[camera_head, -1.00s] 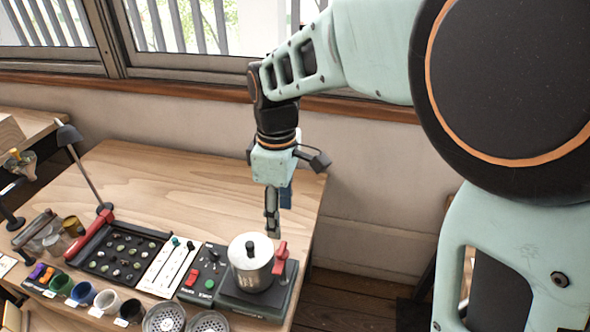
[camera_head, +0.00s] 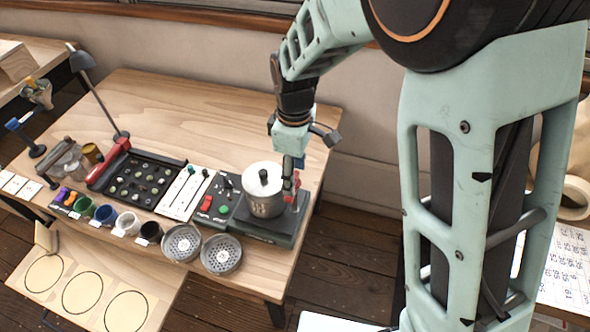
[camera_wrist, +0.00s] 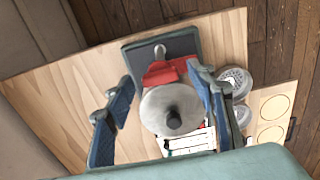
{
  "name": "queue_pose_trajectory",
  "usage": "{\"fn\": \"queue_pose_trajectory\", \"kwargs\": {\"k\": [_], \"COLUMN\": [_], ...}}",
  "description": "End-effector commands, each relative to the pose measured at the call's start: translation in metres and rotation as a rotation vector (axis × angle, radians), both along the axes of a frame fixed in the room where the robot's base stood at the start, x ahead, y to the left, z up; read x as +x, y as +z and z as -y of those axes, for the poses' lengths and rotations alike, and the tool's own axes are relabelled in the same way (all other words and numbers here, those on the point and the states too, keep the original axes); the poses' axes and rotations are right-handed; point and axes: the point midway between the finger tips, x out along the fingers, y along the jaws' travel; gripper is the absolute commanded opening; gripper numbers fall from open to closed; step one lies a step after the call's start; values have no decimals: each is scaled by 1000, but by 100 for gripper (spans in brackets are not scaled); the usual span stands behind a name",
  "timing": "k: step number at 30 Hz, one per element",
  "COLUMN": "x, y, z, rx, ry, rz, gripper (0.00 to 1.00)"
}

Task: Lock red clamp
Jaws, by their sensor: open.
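The red clamp (camera_head: 289,196) stands at the right side of the silver canister (camera_head: 263,194), on the dark base (camera_head: 268,230). My gripper (camera_head: 292,180) points down right at the clamp and partly covers it in the head view. In the wrist view, the red clamp (camera_wrist: 166,73) lies between the two spread fingers of my gripper (camera_wrist: 161,80). The canister's round lid (camera_wrist: 172,112) with its black knob shows just below the clamp. The gripper is open and holds nothing. Whether a finger touches the clamp I cannot tell.
Two round metal sieves (camera_head: 182,243) lie at the table's front edge. A control panel (camera_head: 219,203) with a red switch and green button stands left of the base. A bean tray (camera_head: 138,181), cups and a lamp (camera_head: 98,90) are further left. The table (camera_head: 190,110) behind is clear.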

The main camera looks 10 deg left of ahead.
Motion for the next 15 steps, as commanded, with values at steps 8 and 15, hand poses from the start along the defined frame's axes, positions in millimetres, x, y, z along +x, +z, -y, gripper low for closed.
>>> {"fn": "queue_pose_trajectory", "kwargs": {"k": [8, 15], "x": [0, 0], "y": [0, 0], "z": [0, 0], "rx": [0, 0], "ry": [0, -1], "rz": [-1, -1], "gripper": [31, 9]}}
